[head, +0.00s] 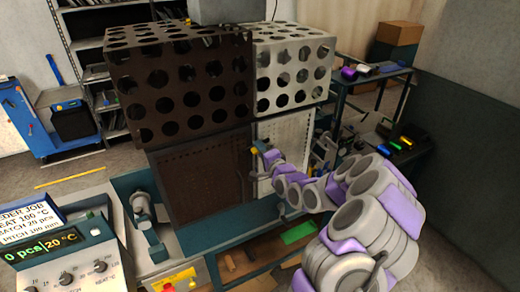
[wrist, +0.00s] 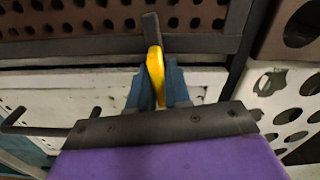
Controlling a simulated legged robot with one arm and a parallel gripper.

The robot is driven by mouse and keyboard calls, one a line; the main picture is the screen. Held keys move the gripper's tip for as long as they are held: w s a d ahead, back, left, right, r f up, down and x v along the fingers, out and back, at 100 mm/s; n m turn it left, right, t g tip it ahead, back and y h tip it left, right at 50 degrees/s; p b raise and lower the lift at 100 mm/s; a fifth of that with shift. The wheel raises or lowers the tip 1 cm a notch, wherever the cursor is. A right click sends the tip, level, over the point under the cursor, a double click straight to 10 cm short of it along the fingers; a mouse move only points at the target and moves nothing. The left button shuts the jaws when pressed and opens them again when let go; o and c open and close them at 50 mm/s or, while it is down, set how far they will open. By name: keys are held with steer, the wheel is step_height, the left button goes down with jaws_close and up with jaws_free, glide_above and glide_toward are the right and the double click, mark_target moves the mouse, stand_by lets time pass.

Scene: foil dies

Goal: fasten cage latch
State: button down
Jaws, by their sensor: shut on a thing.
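The cage is a large box with a dark brown perforated part (head: 180,85) on the left and a pale perforated part (head: 290,70) on the right. Below are a brown panel (head: 205,175) and a pale panel (head: 292,130). My gripper (head: 268,156) is at the seam between these panels. In the wrist view, the blue fingers of my gripper (wrist: 156,90) are shut on a yellow latch handle (wrist: 155,66). A dark bar (wrist: 151,30) extends from the handle over the brown frame. In the head view the handle is small and partly hidden by my gripper.
A control box with a display (head: 75,255) stands at the front left. A dark side table (head: 375,75) with small coloured items is at the right. A blue cabinet (head: 50,115) and shelves stand behind. A dark bent rod (wrist: 45,130) shows beside my gripper in the wrist view.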

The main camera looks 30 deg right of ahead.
steer(key=shift+f+m, duration=0.25)
steer(key=shift+m, duration=0.65)
steer(key=c, duration=1.4)
jaws_free()
steer(key=shift+f, duration=0.1)
steer(key=shift+o, duration=1.2)
steer(key=shift+d, duration=0.2)
steer(key=s+p, duration=1.3)
steer(key=s, duration=0.4)
steer(key=shift+s+d+p, duration=0.15)
steer(key=shift+d+p, duration=0.25)
